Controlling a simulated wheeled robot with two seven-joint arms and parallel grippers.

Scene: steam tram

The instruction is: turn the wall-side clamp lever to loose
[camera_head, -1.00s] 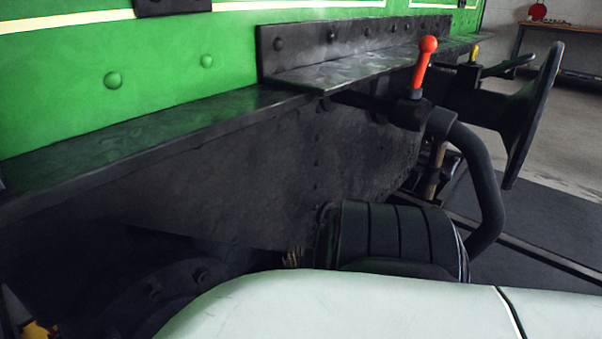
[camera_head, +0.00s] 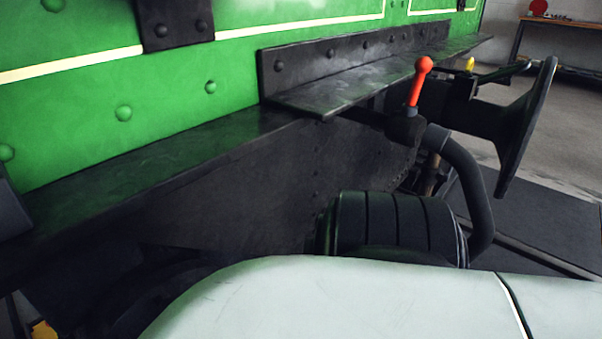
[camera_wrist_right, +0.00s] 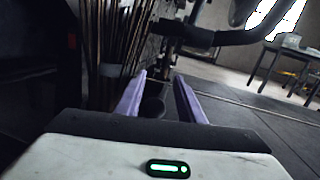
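I see no part that I can tell to be the wall-side clamp lever. A red-handled lever (camera_head: 418,82) stands upright, tilted slightly right, on a black fitting at the tram's end beam, above a bent black hose (camera_head: 476,190). My right gripper (camera_wrist_right: 160,76) shows in the right wrist view with its two purple fingers apart and nothing held between them. A dark round part lies behind the gap. Neither gripper shows in the head view, where a pale rounded part of mine fills the bottom.
The green tram wall (camera_head: 90,110) with its black ledge fills the left. A black buffer disc (camera_head: 527,128) sticks out at right, near a yellow-tipped part (camera_head: 469,64). A workbench (camera_head: 560,24) stands at the back. Thin rods (camera_wrist_right: 112,40) stand left in the wrist view. Open floor lies right.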

